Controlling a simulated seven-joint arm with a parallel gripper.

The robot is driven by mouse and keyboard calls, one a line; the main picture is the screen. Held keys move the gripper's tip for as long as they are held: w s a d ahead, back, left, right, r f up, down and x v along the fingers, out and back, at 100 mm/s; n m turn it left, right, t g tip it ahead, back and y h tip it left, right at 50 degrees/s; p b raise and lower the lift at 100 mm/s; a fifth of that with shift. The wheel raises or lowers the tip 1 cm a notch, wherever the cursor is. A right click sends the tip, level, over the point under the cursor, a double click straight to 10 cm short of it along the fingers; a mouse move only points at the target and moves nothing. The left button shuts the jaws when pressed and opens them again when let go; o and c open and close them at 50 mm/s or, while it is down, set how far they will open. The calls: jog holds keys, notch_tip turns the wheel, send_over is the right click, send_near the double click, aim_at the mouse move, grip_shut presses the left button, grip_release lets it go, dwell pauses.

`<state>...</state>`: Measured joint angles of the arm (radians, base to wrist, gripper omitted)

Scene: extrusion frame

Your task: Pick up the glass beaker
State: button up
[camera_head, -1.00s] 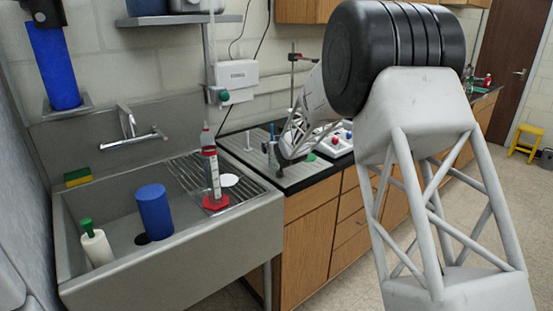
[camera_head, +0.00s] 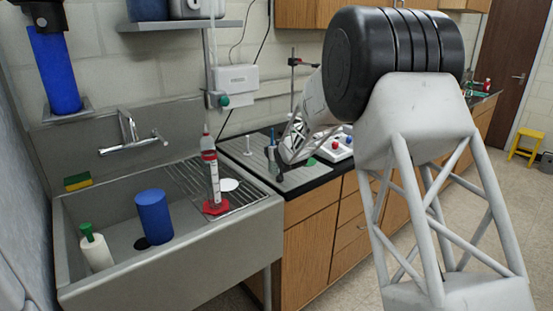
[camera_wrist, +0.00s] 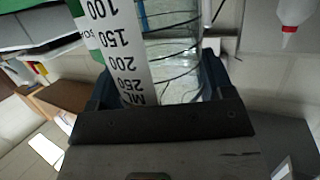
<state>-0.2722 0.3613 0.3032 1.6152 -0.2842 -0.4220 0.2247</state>
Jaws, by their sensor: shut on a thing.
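The glass beaker (camera_wrist: 175,70) fills the upper middle of the wrist view. It is clear, with a white strip of black volume marks that read upside down. My gripper (camera_wrist: 157,84) is shut on it, with a dark blue finger on each side. In the head view my gripper (camera_head: 282,162) is over the counter beside the sink. It is small and partly covered by my own arm there, and I cannot make out the beaker in it. The beaker's far end is cut off in the wrist view.
The sink (camera_head: 170,268) holds a blue cylinder (camera_head: 154,217) and a white bottle with a green cap (camera_head: 96,248).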

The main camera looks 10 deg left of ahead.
jog(key=shift+r, duration=0.2)
jog(key=a+v, duration=0.1)
jog(key=v, duration=1.5)
jog(key=shift+s+a, duration=0.3)
jog(key=shift+s, duration=0.35)
